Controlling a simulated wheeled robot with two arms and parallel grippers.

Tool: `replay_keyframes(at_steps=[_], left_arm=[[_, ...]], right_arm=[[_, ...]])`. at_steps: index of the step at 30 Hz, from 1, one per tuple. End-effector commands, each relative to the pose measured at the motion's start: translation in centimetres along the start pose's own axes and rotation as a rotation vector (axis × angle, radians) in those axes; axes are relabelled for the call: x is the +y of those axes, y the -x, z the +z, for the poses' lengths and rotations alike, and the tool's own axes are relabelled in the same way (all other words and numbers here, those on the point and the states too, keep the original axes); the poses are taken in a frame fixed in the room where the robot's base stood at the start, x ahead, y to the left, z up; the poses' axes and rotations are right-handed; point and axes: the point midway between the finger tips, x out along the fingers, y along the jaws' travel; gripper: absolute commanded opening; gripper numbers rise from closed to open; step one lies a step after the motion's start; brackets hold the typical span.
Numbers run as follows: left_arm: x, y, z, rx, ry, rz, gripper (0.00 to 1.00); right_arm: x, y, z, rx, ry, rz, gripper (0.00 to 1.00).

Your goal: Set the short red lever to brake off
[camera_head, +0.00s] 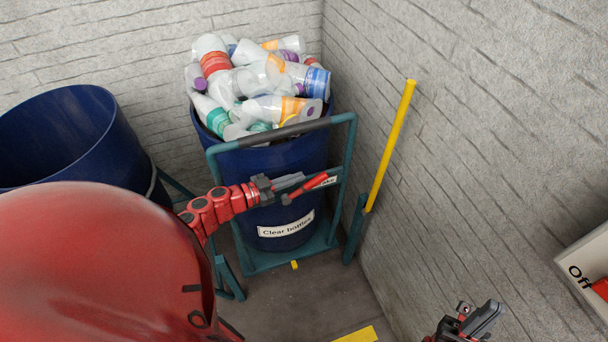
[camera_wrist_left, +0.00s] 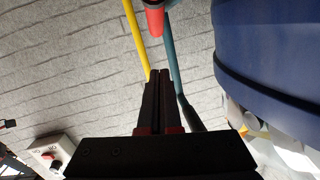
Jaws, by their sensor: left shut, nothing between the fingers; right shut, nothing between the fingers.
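The short red lever (camera_head: 308,188) is on the teal cart frame (camera_head: 349,150), in front of the blue bin. It slants up to the right, beside a small white label (camera_head: 331,181) whose text is mostly hidden. My left gripper (camera_head: 300,178) is shut and empty, just beside the lever; I cannot tell whether they touch. In the left wrist view the shut fingertips (camera_wrist_left: 159,76) point towards the red lever (camera_wrist_left: 154,20), with a small gap in the picture. My right gripper (camera_head: 487,318) is shut and empty at the lower right, far from the lever.
The blue bin (camera_head: 262,215) labelled "Clear bottles" is heaped with bottles (camera_head: 255,80). A tall yellow bar (camera_head: 390,145) rises right of the cart, near the stone wall. Another blue bin (camera_head: 120,150) stands left. A white box marked "Off" (camera_head: 590,255) is at right.

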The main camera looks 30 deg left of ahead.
Motion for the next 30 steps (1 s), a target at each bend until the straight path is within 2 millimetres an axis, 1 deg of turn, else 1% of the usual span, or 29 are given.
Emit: replay_keyframes(at_steps=[1, 6, 9, 12, 16, 30], left_arm=[[0.1, 1.3, 0.4, -0.003, -0.001, 0.002, 0.00], [0.1, 4.7, -0.3, -0.004, 0.000, 0.002, 0.00], [-0.1, 6.0, -0.7, -0.001, 0.001, 0.000, 0.00], [-0.1, 6.8, -1.1, 0.000, 0.000, -0.001, 0.00], [-0.1, 7.2, -1.2, 0.001, 0.000, 0.002, 0.00], [-0.1, 7.2, -1.3, 0.002, 0.000, 0.003, 0.00]], right_arm=[[0.0, 0.7, 0.1, 0.000, 0.000, 0.000, 0.00], [-0.1, 1.2, 0.2, 0.000, 0.000, 0.000, 0.00], [-0.1, 1.3, 0.2, 0.000, 0.000, 0.000, 0.00], [-0.1, 1.4, 0.2, 0.000, 0.000, 0.000, 0.00], [-0.1, 1.4, 0.2, 0.000, 0.000, 0.000, 0.00], [-0.1, 1.4, 0.2, 0.000, 0.000, 0.000, 0.00]])
